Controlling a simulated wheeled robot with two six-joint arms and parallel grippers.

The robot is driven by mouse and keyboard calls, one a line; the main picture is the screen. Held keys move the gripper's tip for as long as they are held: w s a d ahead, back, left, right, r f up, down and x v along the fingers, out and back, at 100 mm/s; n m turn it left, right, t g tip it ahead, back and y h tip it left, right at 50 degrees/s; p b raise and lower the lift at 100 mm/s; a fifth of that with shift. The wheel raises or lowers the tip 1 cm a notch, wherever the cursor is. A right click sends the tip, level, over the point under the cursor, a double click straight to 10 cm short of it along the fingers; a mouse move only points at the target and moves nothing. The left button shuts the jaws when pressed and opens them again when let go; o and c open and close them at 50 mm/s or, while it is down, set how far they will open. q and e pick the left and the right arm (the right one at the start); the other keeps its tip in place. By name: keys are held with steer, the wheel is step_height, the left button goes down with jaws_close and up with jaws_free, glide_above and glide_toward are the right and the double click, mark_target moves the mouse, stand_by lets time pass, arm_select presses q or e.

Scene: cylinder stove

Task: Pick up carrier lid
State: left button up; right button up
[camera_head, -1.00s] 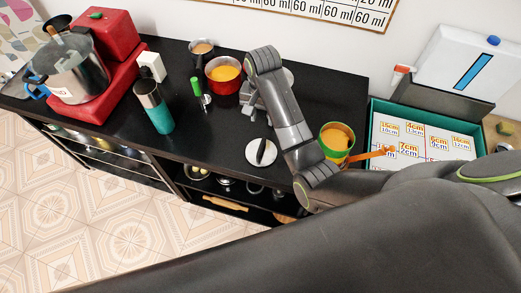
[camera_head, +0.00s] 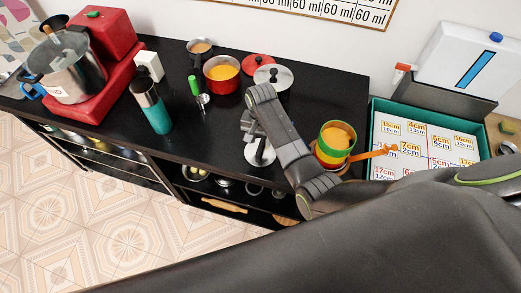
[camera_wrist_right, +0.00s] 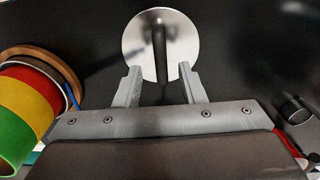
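A round silver lid (camera_head: 254,153) with a dark upright handle lies on the black counter near its front edge; it looks like the carrier lid. It also shows in the right wrist view (camera_wrist_right: 137,42), just ahead of my fingers. My right gripper (camera_head: 249,129) is above and beside it, partly hiding it in the head view. My left gripper is not in view.
A green, yellow and red container (camera_head: 337,140) stands right of my right gripper. Behind are a silver lid (camera_head: 283,78), a red lid (camera_head: 257,62) and a red pot (camera_head: 221,88). A teal bottle (camera_head: 156,117) stands left. Open counter lies between bottle and gripper.

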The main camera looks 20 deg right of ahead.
mark_target(261, 145)
steer(key=shift+f+p, duration=0.4)
steer(key=shift+f, duration=2)
steer(key=shift+c, duration=0.2)
jaws_close()
